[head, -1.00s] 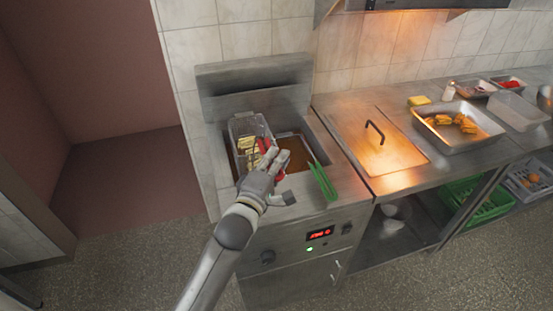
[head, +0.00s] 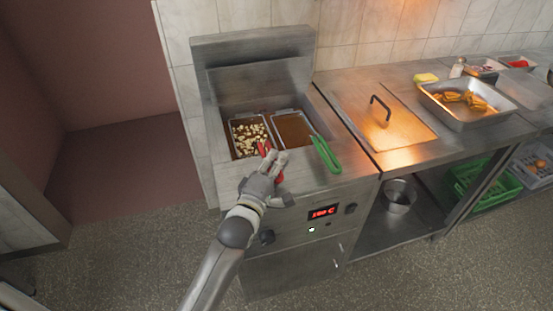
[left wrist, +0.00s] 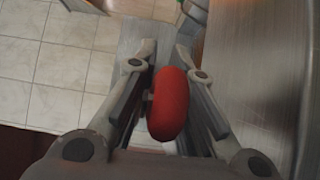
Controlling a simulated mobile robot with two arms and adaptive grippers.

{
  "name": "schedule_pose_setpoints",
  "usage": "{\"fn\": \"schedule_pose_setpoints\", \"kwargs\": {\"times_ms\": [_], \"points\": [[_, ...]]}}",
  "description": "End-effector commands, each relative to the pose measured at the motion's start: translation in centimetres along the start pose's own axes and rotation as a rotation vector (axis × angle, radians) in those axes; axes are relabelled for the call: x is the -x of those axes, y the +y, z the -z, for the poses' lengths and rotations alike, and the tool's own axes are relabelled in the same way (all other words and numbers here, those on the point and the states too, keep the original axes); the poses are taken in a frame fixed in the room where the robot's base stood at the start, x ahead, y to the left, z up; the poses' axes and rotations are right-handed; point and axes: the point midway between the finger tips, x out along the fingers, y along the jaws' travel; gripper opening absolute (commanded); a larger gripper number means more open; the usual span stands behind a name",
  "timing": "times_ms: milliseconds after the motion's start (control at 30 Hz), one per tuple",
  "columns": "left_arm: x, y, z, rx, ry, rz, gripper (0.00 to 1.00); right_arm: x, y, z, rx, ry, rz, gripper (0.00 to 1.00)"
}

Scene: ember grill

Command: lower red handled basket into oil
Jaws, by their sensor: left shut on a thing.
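The red handled basket (head: 236,143) sits low in the left side of the fryer well, with pale pieces (head: 250,135) in it at the level of the brown oil (head: 293,130). My left gripper (head: 272,160) is at the fryer's front edge, shut on the red handle (head: 265,149). In the left wrist view the red handle (left wrist: 169,104) lies between the two fingers. The gripper hides part of the handle in the head view. My right gripper is not in view.
A green handle (head: 326,155) of a second basket lies just right of my gripper. A steel lid (head: 385,130) and a metal tray (head: 440,105) with fried pieces stand on the counter to the right. Green crates (head: 485,190) are below.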

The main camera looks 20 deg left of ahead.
Motion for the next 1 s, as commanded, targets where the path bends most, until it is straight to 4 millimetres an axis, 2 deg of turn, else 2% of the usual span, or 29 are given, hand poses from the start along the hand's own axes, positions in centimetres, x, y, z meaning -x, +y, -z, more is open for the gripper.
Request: {"fn": "schedule_pose_setpoints", "kwargs": {"times_ms": [567,1000], "points": [[0.0,-0.3,0.0,-0.003,0.000,-0.008,0.00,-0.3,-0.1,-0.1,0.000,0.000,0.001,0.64],[0.0,-1.3,0.0,-0.003,0.001,-0.007,0.00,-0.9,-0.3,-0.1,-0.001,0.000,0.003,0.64]]}}
